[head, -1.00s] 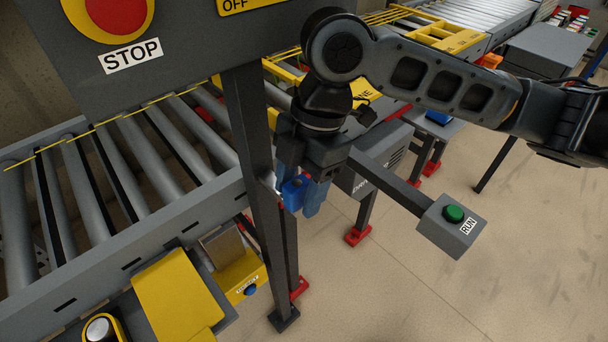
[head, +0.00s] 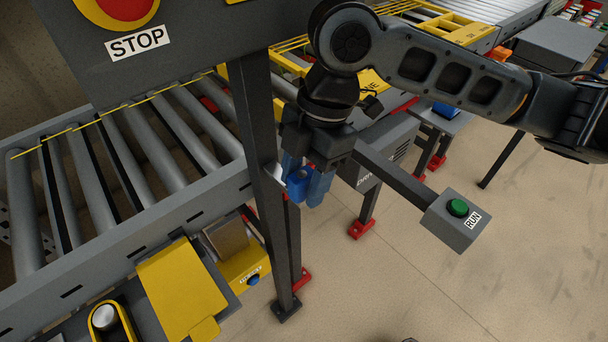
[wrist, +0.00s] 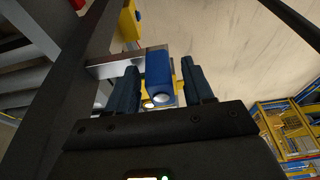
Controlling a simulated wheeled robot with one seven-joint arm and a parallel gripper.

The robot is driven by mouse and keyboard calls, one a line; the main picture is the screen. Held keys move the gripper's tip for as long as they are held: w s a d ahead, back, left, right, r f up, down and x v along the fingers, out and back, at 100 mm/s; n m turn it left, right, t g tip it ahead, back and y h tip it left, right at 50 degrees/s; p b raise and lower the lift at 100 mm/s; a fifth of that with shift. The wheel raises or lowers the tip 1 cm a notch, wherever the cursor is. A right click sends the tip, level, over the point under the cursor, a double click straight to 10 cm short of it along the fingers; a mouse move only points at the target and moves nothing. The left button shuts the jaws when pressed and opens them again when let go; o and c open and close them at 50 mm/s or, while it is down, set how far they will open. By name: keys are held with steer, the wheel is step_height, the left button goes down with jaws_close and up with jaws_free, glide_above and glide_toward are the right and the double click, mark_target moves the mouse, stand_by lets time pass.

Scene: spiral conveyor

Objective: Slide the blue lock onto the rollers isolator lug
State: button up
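The blue lock (wrist: 158,72) sits between the fingers of my gripper (wrist: 162,75) in the wrist view, with a visible gap on each side. My gripper is open around it. In the head view the lock (head: 301,184) shows between the two bluish fingers of my gripper (head: 306,182), beside the dark post. A pale metal plate (wrist: 104,68), apparently the isolator lug, extends from the post to the lock in the wrist view. The lock touches or overlaps this plate. I cannot tell how far the lock is on it; the contact is partly hidden.
The dark upright post (head: 262,150) stands close left of my gripper. The STOP panel (head: 170,45) is above left. The roller conveyor (head: 130,150) is at the left. The RUN button box (head: 453,220) juts out at the right. Floor is clear below right.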

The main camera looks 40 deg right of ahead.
steer(key=shift+o, duration=0.6)
steer(key=shift+r, duration=0.15)
steer(key=d+b, duration=0.3)
steer(key=d, duration=0.9)
steer(key=shift+d+r, duration=0.2)
steer(key=shift+r, duration=0.2)
